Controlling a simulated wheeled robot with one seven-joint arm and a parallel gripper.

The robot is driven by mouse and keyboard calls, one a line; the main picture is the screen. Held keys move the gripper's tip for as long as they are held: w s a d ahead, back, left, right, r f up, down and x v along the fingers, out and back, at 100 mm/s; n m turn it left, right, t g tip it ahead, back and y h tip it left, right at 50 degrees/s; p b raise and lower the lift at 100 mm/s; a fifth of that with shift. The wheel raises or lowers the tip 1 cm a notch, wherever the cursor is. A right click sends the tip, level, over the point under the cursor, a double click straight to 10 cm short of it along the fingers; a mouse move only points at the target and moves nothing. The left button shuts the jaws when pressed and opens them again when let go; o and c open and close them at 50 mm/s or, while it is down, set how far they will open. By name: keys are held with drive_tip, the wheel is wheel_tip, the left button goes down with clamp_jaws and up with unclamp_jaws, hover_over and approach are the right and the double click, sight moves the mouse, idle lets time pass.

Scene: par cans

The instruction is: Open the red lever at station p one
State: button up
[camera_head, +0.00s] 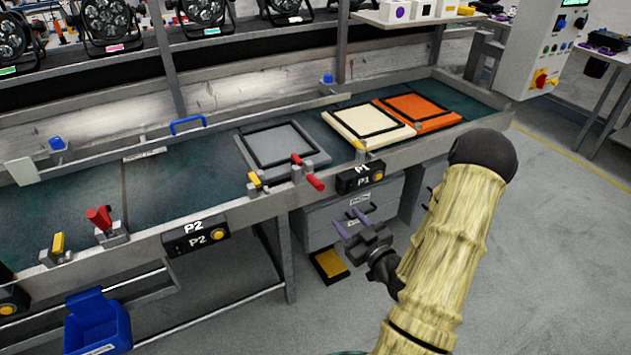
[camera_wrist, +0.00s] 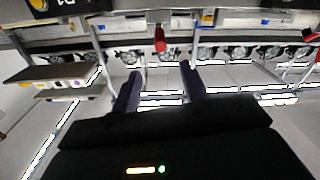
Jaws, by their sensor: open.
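The red lever (camera_head: 313,181) at station P1 sits on a grey block on the conveyor's front rail, just left of the black P1 sign (camera_head: 361,178). Its handle points toward the front and right. My gripper (camera_head: 350,220) is open and empty, in front of the rail and below the P1 sign, to the lower right of the lever and apart from it. In the wrist view a red lever (camera_wrist: 160,40) shows beyond and between my two fingers (camera_wrist: 160,82); that view looks upside down.
Grey (camera_head: 277,147), cream (camera_head: 366,131) and orange (camera_head: 417,110) trays lie on the belt behind the rail. A yellow piece (camera_head: 255,181) stands left of the lever. Another red lever (camera_head: 100,219) is at P2. Drawers (camera_head: 345,212) stand below. Floor at the right is clear.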

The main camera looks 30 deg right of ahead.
sight(315, 183)
drive_tip(key=shift+w, duration=0.1)
drive_tip(key=w, duration=1.1)
drive_tip(key=w+a+p, duration=0.1)
drive_tip(key=w, duration=0.5)
drive_tip(key=shift+w+a, duration=0.1)
drive_tip(key=shift+w, duration=0.05)
drive_tip(key=shift+c, duration=0.2)
clamp_jaws()
